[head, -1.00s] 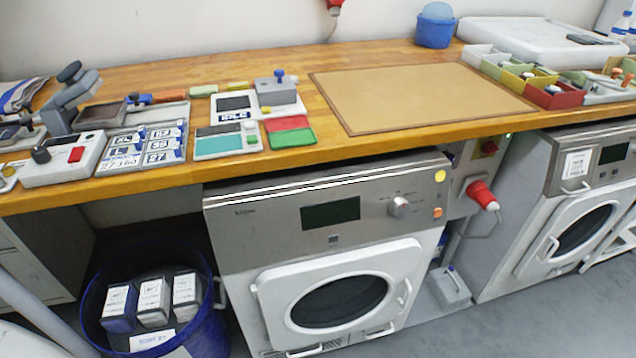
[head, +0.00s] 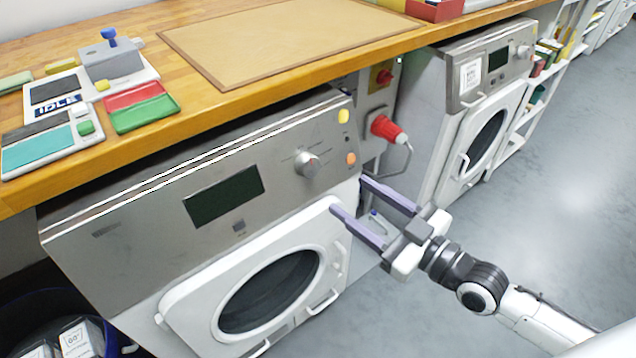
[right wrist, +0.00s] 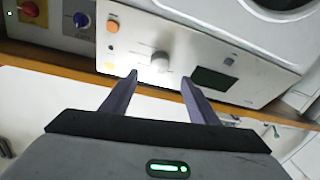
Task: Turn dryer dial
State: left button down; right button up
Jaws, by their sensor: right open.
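The dryer dial (head: 306,163) is a round silver knob on the grey control panel of the nearer dryer (head: 120,245), right of its dark display (head: 223,196). It also shows in the right wrist view (right wrist: 159,62), beyond and between the fingertips. My right gripper (head: 348,194) is open and empty, below and to the right of the dial and apart from it. Its two purple fingers also show in the right wrist view (right wrist: 160,76). My left gripper is not in view.
A yellow button (head: 343,116) and an orange button (head: 350,158) sit right of the dial. A red plug (head: 386,128) sticks out beside the dryer. The wooden worktop (head: 200,112) overhangs the panel. A second dryer (head: 452,150) stands to the right, with open floor before it.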

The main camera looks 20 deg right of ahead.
aim_at(313, 169)
jog(key=x, duration=0.9)
jog(key=shift+b, duration=0.4)
jog(key=shift+w+a+r, duration=0.1)
jog(key=shift+w+a, duration=0.25)
jog(key=shift+w, duration=0.15)
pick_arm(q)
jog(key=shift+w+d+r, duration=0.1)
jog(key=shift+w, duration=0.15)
pick_arm(e)
jog(key=c, duration=1)
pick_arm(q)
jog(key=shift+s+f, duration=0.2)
pick_arm(e)
jog(key=shift+c, duration=0.2)
